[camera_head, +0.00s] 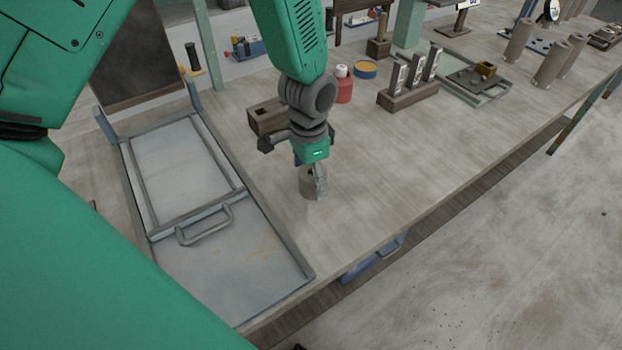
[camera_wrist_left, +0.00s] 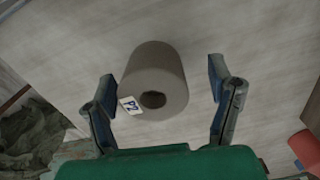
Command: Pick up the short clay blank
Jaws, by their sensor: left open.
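The short clay blank (camera_head: 311,186) is a squat grey-brown cylinder with a hole in its top, on the bench just below my left gripper (camera_head: 308,170) in the head view. In the left wrist view the blank (camera_wrist_left: 156,82) carries a small white tag marked P2. The two fingers of my left gripper (camera_wrist_left: 163,92) are apart, one on each side of the blank, with a visible gap on both sides. In the head view the gripper hides part of the blank. My right gripper does not show.
A metal tray (camera_head: 215,285) with a raised handle lies left of the blank. Behind stand a small wooden box (camera_head: 267,117), a red bottle (camera_head: 344,88) and a wooden block with metal uprights (camera_head: 410,95). Tall clay cylinders (camera_head: 519,40) stand far right. The bench right of the blank is clear.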

